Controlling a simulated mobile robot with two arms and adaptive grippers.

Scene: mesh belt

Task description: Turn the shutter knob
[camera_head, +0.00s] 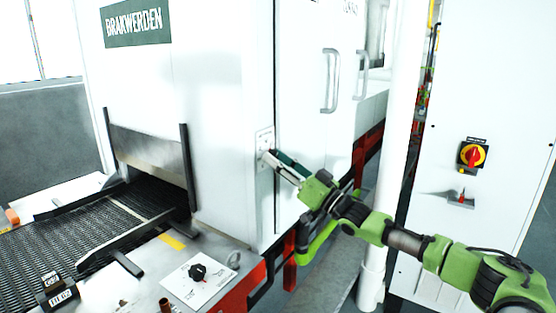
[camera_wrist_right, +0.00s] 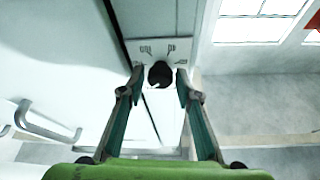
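A round black knob (camera_wrist_right: 160,73) with a small white mark sits on a light plate with several small symbols. The plate (camera_head: 265,138) is on the side wall of the white machine, where my right gripper hides the knob in the head view. My right gripper (camera_head: 268,158) reaches the wall there from the right. In the right wrist view, its two fingers (camera_wrist_right: 159,78) are apart, one on each side of the knob, with gaps still visible. A metal shutter plate (camera_head: 146,148) stands over the belt opening. My left gripper is not in view.
Another black knob (camera_head: 197,271) sits on a white plate on the front table. A mesh belt (camera_head: 60,243) runs into the machine. Door handles (camera_head: 330,80) stick out on the right side. A cabinet with a red-yellow switch (camera_head: 472,155) stands at right.

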